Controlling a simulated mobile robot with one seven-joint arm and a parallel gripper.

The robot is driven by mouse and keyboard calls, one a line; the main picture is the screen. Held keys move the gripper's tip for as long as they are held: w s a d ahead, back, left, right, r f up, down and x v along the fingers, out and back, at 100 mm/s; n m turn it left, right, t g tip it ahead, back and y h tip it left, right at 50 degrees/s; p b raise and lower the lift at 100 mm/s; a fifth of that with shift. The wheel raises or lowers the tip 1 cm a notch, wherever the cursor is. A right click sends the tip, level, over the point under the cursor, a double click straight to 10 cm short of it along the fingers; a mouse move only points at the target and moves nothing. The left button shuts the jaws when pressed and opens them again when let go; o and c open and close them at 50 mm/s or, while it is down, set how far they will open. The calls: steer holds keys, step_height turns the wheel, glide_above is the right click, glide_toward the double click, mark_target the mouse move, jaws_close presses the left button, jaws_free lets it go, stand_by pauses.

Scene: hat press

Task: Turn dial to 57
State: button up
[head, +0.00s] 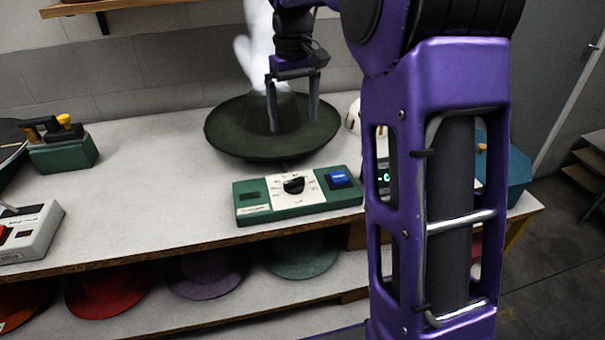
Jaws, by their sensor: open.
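The green control box (263,212) sits near the front edge of the bench. A black dial (294,185) is on its white face plate, with small marks around it too small to read. A blue button (339,177) is to the right of the dial, and a dark panel at the left of the box shows no readable number. My gripper (294,116) is open, pointing down, with its fingers in front of the dark green hat in this view. It is above and behind the dial and apart from it, with nothing between the fingers.
The dark green hat (230,130) stands behind the box, with white steam (258,50) above it. A green device (65,150) and a grey box with a red button (28,236) are at left. Hats (207,278) lie on the lower shelf. The bench (150,190) left of the box is clear.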

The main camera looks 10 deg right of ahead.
mark_target(295, 181)
step_height(295, 181, down, 17)
steer(key=b, duration=0.3)
steer(key=shift+f, duration=0.2)
steer(key=c, duration=1.4)
